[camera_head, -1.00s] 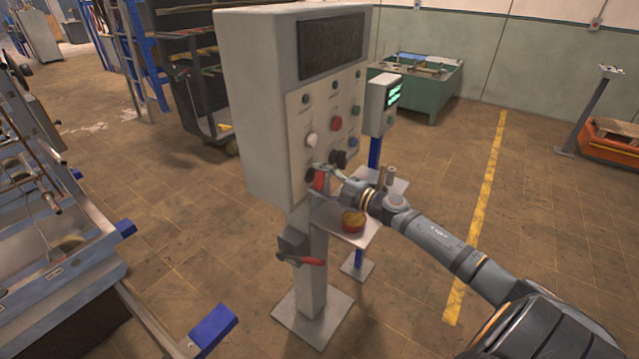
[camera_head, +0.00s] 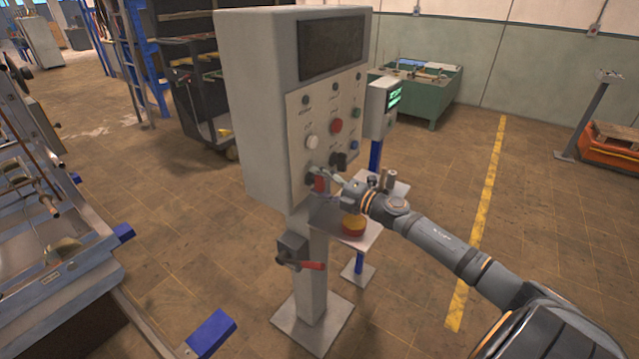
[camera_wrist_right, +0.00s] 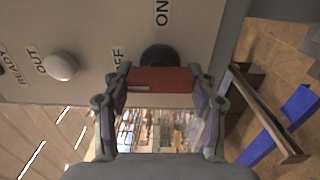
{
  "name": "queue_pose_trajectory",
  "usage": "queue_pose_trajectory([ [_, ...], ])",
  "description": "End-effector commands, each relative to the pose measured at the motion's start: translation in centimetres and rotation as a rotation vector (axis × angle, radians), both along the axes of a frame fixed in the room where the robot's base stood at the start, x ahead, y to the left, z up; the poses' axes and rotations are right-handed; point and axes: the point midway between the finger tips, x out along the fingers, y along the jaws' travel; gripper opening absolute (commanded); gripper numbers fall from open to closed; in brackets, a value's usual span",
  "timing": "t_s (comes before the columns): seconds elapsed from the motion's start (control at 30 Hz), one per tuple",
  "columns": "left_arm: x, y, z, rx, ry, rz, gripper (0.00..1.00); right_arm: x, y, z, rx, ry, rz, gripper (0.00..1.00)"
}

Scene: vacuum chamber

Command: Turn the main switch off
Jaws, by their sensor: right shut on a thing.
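The main switch is a red handle (camera_head: 320,184) on a round black base, low on the front of the grey control cabinet (camera_head: 257,110). In the right wrist view the red handle (camera_wrist_right: 160,79) lies crosswise between my fingers, with its black base (camera_wrist_right: 159,56) behind it. I cannot tell which label the handle points to. My left gripper is not in view.
A black knob (camera_head: 339,161) sits just above the switch, and a red button (camera_head: 337,125) higher up. A red lever (camera_head: 312,265) sticks out from the post.

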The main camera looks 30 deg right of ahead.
Motion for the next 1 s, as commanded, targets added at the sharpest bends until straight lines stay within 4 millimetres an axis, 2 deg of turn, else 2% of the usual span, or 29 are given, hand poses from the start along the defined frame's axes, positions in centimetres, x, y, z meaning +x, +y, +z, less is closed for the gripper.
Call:
queue_pose_trajectory([
  [0.07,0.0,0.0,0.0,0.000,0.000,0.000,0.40,-0.1,0.0,-0.2,-0.004,0.002,0.001,0.26],
  [0.1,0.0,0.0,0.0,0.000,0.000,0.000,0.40,-0.1,0.0,-0.2,-0.004,0.002,0.001,0.59],
  [0.27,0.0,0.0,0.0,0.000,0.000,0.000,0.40,0.0,0.0,-0.1,-0.003,0.001,0.001,0.81],
  [0.8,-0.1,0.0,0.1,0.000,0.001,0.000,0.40,0.0,0.0,0.0,0.012,0.006,0.000,0.81],
  [0.87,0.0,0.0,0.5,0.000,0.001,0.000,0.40,0.0,0.0,0.2,0.043,0.018,0.000,0.81],
  [1.0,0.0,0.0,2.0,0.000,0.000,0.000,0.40,0.0,0.0,0.6,0.224,0.093,-0.002,0.81],
])
